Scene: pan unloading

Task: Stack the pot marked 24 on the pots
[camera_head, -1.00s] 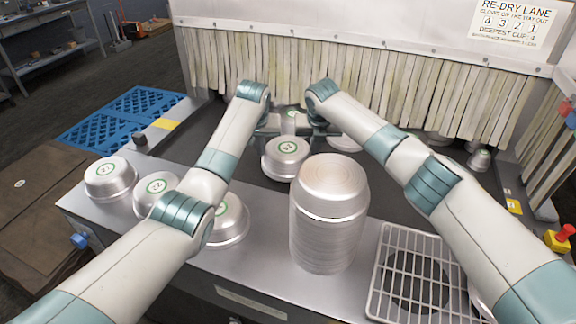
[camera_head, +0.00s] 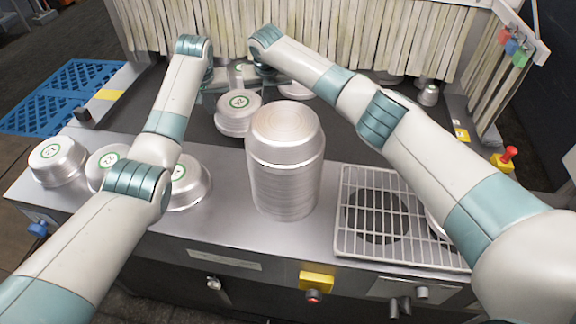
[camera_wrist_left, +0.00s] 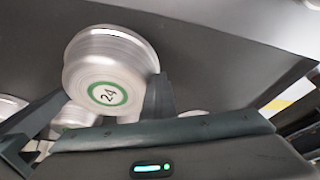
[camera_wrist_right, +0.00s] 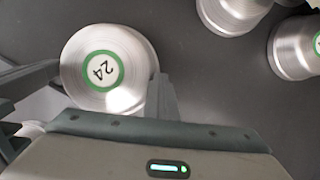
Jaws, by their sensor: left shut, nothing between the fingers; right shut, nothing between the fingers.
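The pot marked 24 is a silver upturned pot with a green ring label. It shows in the left wrist view (camera_wrist_left: 110,68) and the right wrist view (camera_wrist_right: 105,62). In the head view it appears to be the pot (camera_head: 238,118) on the dark surface behind the stack. The stack of pots (camera_head: 286,165) stands upright on the metal counter. My left gripper (camera_wrist_left: 158,97) is shut and empty beside the 24 pot. My right gripper (camera_wrist_right: 161,97) is shut and empty, also beside it. Whether either touches the pot I cannot tell.
Three labelled pots (camera_head: 58,162) stand along the counter's left; my left arm partly covers them. A wire rack (camera_head: 352,215) lies right of the stack. More pots (camera_head: 428,95) stand towards the strip curtain (camera_head: 350,40). A red button (camera_head: 509,153) is at the right.

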